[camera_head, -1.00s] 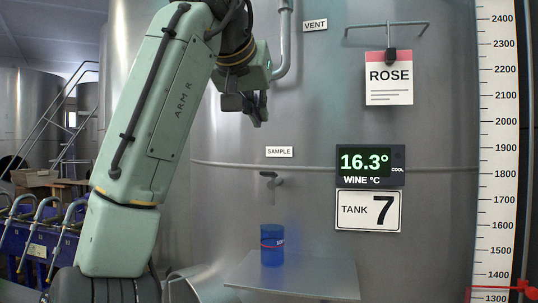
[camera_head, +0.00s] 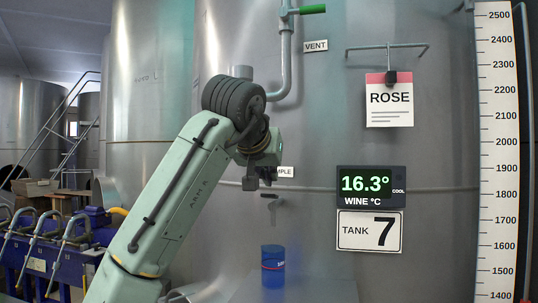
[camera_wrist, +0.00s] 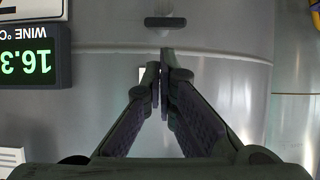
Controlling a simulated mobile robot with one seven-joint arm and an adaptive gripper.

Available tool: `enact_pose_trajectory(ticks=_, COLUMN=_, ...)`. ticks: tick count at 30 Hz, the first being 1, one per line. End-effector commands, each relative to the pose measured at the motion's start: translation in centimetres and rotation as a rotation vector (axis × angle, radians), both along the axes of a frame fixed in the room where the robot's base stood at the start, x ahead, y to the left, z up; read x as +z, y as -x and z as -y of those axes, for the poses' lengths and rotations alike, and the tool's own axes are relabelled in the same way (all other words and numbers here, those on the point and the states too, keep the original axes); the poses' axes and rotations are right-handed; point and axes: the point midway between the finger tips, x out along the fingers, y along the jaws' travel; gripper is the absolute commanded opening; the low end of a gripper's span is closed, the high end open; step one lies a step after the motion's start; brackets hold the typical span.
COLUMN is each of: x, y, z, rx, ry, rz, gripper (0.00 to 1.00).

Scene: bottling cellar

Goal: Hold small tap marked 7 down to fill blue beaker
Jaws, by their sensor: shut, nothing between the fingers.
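The small sample tap (camera_head: 270,197) sticks out of the steel tank marked 7, with its dark bar handle on top. The handle (camera_wrist: 165,22) shows in the wrist view just beyond my fingertips, apart from them. The blue beaker (camera_head: 272,268) stands upright below the tap on a metal shelf (camera_head: 320,290). It has a red line around it; I cannot tell its contents.
The SAMPLE label (camera_head: 287,172) is partly hidden by my gripper. The temperature display (camera_head: 371,186) and TANK 7 sign (camera_head: 369,231) are to the right of the tap. A pipe (camera_head: 287,60) runs down the tank above. The space around the beaker is clear.

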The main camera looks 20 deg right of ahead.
Motion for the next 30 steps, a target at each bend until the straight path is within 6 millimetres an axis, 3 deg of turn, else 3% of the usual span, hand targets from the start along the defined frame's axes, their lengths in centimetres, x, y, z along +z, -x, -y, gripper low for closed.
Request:
enact_pose_trajectory(ticks=18, x=-1.4, y=0.3, z=-0.1, rx=-0.001, ry=0.008, rz=0.011, gripper=0.0)
enact_pose_trajectory(ticks=30, x=-3.9, y=1.3, z=-0.6, rx=-0.007, ry=0.145, rz=0.205, gripper=0.0)
